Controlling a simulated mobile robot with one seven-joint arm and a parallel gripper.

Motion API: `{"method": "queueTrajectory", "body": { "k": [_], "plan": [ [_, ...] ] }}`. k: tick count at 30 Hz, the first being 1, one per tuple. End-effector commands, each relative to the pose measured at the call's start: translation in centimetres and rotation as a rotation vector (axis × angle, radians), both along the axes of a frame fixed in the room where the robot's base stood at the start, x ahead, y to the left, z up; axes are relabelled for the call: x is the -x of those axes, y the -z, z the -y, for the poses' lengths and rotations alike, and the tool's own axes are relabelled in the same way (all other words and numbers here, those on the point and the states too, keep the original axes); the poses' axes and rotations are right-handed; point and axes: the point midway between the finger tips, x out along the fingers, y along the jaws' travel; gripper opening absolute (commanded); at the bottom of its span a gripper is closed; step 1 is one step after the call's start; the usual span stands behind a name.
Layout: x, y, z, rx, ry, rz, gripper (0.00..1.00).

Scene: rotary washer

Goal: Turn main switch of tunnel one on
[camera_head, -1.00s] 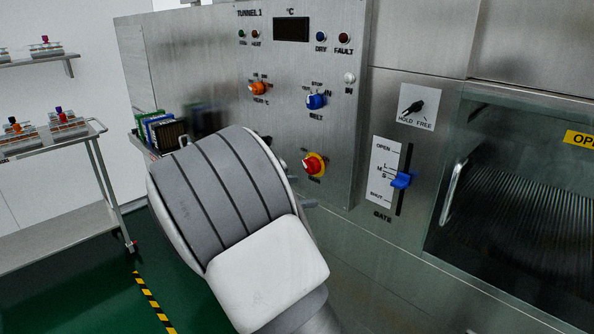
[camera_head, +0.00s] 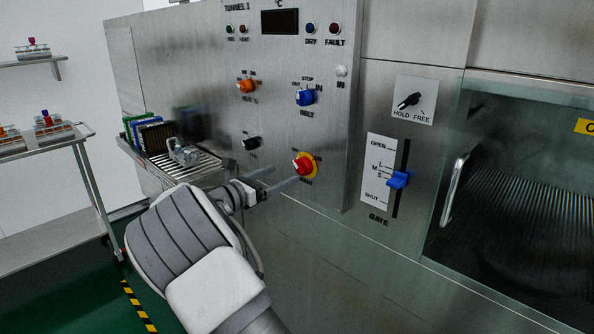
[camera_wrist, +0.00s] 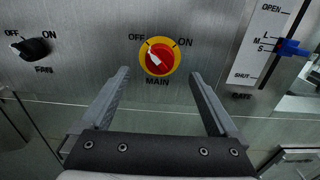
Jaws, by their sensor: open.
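The main switch (camera_head: 303,165) is a red knob on a yellow disc, low on the TUNNEL 1 panel (camera_head: 275,100). In the wrist view the main switch (camera_wrist: 158,57) has OFF at its upper left and ON at its upper right. Its white pointer mark slants to the upper left, toward OFF. My gripper (camera_head: 284,178) is open and empty, just in front of the panel at the switch. In the wrist view the two fingers of my gripper (camera_wrist: 160,75) lie left and right of the knob, apart from it and slightly below.
The black FAN knob (camera_wrist: 35,48) is left of the main switch. A blue BELT knob (camera_head: 305,97) and orange HEAT knob (camera_head: 246,86) sit above. The GATE slider (camera_head: 398,180) with its blue handle is to the right. A rack conveyor (camera_head: 190,165) is at the left.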

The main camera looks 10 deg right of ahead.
Motion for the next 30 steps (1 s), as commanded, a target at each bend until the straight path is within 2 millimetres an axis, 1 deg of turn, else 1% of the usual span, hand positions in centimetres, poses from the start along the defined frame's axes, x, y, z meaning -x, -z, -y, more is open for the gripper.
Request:
{"method": "queueTrajectory", "body": {
  "k": [1,3,9,12,15,23,24,26,30],
  "plan": [
    [-0.7,0.1,1.1,0.002,0.003,0.001,0.95],
    [-1.5,0.1,2.3,0.000,0.004,0.001,0.95],
    [-3.4,0.1,4.7,-0.001,0.001,0.002,0.95],
    [-3.9,0.0,5.5,0.000,0.002,0.000,0.95],
    [-4.2,0.0,5.8,-0.001,0.000,0.001,0.95],
    [-4.3,0.0,5.9,-0.001,0.000,0.001,0.95],
    [-4.3,0.0,5.9,-0.001,0.000,0.001,0.92],
    [-4.3,0.0,5.9,-0.001,0.000,0.001,0.81],
    [-4.3,0.0,5.9,-0.001,0.000,0.001,0.56]
  ]
}}
